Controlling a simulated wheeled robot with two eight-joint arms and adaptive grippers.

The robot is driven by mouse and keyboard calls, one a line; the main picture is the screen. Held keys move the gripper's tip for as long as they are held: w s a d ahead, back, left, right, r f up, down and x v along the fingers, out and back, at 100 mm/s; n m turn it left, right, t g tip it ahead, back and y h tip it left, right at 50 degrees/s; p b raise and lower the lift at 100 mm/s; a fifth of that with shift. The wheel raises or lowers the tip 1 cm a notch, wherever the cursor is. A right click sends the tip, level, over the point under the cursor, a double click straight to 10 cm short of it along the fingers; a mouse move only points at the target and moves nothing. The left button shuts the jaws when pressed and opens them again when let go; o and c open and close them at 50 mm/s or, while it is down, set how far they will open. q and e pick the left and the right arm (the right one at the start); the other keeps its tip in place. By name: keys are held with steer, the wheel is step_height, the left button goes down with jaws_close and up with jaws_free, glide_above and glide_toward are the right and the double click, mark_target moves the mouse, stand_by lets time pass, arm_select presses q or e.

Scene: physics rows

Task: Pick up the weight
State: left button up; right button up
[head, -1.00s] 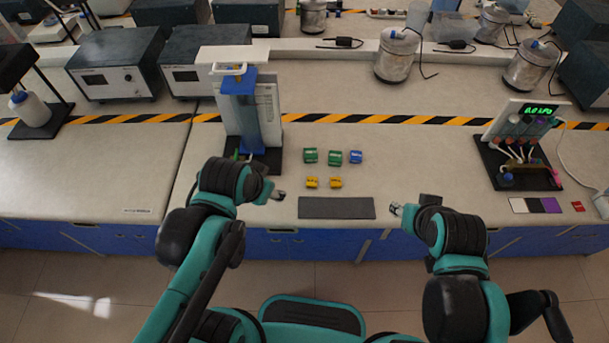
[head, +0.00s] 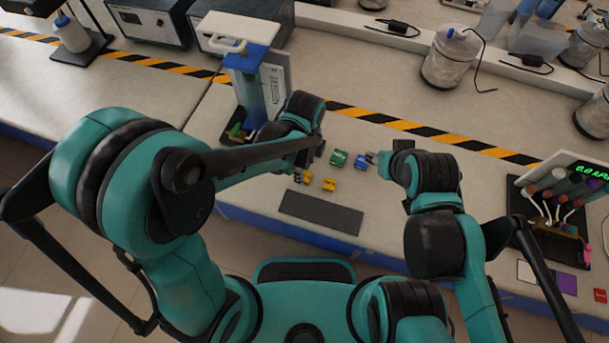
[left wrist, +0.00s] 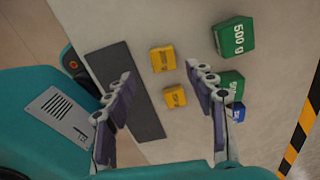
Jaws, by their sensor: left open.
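Several small weights lie on the bench. In the head view a green weight (head: 338,158), a blue weight (head: 361,160) and two yellow weights (head: 328,184) show; the other green one is hidden by my left arm. My left gripper (head: 307,168) is above the weights at their left side. In the left wrist view it (left wrist: 157,76) is open and empty, with the yellow weights (left wrist: 163,58) showing between its fingers. A green weight marked 500 g (left wrist: 233,38) is beyond the right finger, which partly covers the second green one. My right gripper (head: 373,158) is by the blue weight, its jaws unclear.
A dark grey mat (head: 320,212) lies near the bench's front edge. A blue-and-white apparatus (head: 256,90) stands behind my left gripper. A device with a green display (head: 560,200) stands at the right. A striped tape line (head: 430,130) crosses the bench.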

mark_target(305, 176)
arm_select(q)
steer(key=f+b, duration=0.1)
steer(key=f, duration=0.2)
steer(key=f+b, duration=0.1)
steer(key=f, duration=0.1)
steer(key=shift+w+f+b, duration=0.25)
steer(key=shift+w+b, duration=0.05)
steer(key=shift+c, duration=0.9)
jaws_close()
steer(key=shift+r, duration=0.15)
